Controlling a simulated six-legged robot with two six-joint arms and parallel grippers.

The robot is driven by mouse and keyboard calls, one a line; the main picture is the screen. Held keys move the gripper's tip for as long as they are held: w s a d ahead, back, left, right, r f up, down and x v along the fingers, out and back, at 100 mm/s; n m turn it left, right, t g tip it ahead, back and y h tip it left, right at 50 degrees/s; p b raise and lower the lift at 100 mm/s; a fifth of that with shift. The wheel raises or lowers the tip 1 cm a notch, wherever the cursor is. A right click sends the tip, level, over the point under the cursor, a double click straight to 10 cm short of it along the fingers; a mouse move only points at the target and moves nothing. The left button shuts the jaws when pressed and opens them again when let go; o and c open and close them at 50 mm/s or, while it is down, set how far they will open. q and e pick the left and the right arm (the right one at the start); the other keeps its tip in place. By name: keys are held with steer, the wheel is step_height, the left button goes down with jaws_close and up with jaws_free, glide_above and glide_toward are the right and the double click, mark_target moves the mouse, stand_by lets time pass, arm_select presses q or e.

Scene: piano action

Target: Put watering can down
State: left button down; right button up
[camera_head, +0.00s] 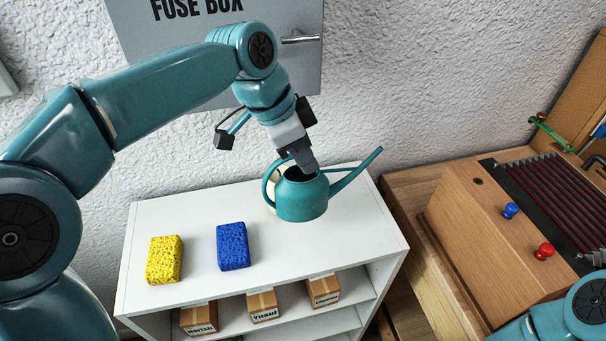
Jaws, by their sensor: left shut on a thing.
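A teal watering can (301,202) is upright at the right part of the white shelf's top (200,216). Its spout points to the upper right and its handle is on the left. My left gripper (303,165) comes down from above and is shut on the can at its upper rim. The can's base appears to be at the shelf top, but I cannot tell whether it touches. The fingertips are partly hidden by the can. Part of my right arm shows at the lower right corner, but its gripper is out of view.
A yellow sponge (164,260) and a blue sponge (233,246) lie left of the can. Labelled boxes (263,305) stand on the shelf below. A grey fuse box (290,70) is on the wall behind. A wooden piano action (480,235) stands at the right.

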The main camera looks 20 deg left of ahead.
mark_target(303, 183)
arm_select(q)
step_height(303, 183, down, 7)
steer(key=shift+r, duration=0.1)
stand_by(0.3)
steer(key=shift+f+b, duration=0.3)
steer(key=shift+b, duration=0.05)
steer(key=c, duration=1.1)
jaws_free()
steer(key=shift+r, duration=0.1)
